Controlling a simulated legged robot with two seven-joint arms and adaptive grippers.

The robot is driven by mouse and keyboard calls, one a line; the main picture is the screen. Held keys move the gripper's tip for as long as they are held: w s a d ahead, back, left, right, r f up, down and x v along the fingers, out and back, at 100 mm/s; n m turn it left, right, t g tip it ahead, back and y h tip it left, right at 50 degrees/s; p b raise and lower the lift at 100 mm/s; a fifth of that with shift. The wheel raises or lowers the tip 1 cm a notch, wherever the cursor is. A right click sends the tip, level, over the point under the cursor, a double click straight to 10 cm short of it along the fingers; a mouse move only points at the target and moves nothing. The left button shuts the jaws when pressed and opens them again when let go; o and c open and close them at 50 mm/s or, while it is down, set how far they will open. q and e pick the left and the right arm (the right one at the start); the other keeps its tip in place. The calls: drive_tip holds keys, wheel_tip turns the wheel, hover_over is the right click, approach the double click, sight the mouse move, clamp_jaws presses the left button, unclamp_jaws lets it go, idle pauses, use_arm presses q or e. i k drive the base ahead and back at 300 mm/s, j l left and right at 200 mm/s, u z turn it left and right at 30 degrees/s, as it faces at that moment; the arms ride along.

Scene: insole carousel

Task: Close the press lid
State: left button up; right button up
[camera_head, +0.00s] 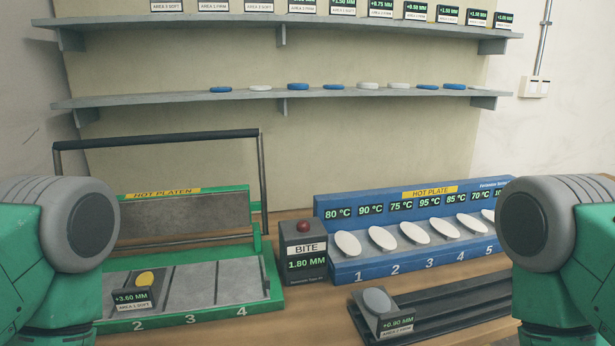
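The green press stands on the wooden table at left, and its lid (185,217), labelled HOT PLATEN, is raised and tilted back. A black handle bar (158,139) on two posts rises above the lid. The press bed (192,289) lies open with slots marked 2, 3 and 4; my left arm hides its left end. A yellow oval pad (145,278) sits on a small block (133,300) reading +3.60 MM on the bed near slot 2. Only upper parts of my two arms show at the left and right edges. Neither gripper is in view.
A BITE box (303,264) with a red button stands right of the press. The blue hot plate (420,240) holds several white ovals. A dark rail (455,305) with a grey pad is in front. Two shelves (280,100) hang behind.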

sight(59, 146)
drive_tip(key=i+u, duration=0.15)
drive_tip(key=u, duration=0.35)
drive_tip(key=i+l+u, duration=0.1)
drive_tip(key=u, duration=0.35)
drive_tip(key=k+l+u, duration=0.15)
drive_tip(key=k+l, duration=0.2)
